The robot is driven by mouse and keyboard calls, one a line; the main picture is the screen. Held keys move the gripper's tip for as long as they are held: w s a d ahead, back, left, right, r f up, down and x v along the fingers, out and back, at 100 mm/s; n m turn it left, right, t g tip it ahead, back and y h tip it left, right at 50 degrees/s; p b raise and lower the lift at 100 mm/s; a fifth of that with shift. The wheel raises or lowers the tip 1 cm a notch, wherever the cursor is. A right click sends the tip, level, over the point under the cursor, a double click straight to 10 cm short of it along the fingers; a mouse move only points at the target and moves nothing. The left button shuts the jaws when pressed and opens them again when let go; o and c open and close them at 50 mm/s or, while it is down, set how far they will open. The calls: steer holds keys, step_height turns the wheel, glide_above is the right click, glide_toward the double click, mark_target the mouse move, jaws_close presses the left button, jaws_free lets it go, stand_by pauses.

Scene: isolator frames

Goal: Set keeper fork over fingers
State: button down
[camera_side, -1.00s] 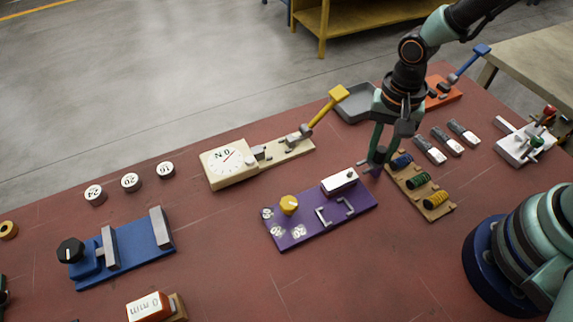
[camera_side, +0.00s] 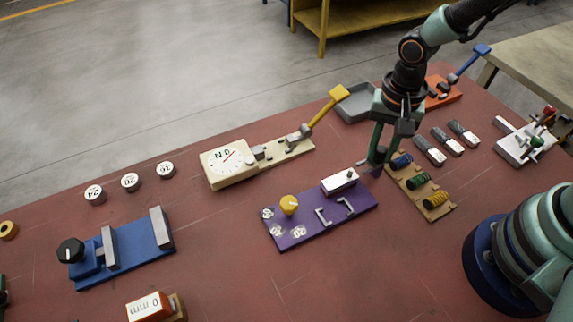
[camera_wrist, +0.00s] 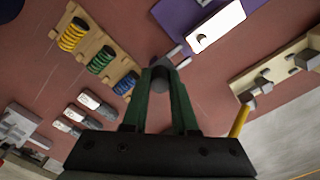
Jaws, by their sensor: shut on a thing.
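My gripper (camera_wrist: 160,105) points down with its green fingers shut on a small grey piece (camera_wrist: 163,76). Two short prongs stick out beyond it in the wrist view, so it looks like the keeper fork. In the side view my gripper (camera_side: 374,164) is low, between the right end of a purple plate (camera_side: 275,238) and a tan board of coils. The held piece is mostly hidden there. The purple plate carries a yellow knob (camera_side: 289,205), grey brackets (camera_side: 321,216) and a white block (camera_side: 340,182). I cannot tell which parts are the fingers.
The tan board (camera_side: 408,187) with blue, green and yellow coils is close to my gripper. A cream dial fixture (camera_side: 229,162) with a yellow lever (camera_side: 327,108) stands behind the plate. Several grey-and-white pieces (camera_side: 446,142) lie to the right.

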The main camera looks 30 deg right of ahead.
steer(key=shift+a, duration=2.05)
steer(key=c, duration=0.7)
jaws_free()
steer(key=shift+r, duration=0.1)
step_height(320, 180, up, 12)
steer(key=shift+d, duration=0.15)
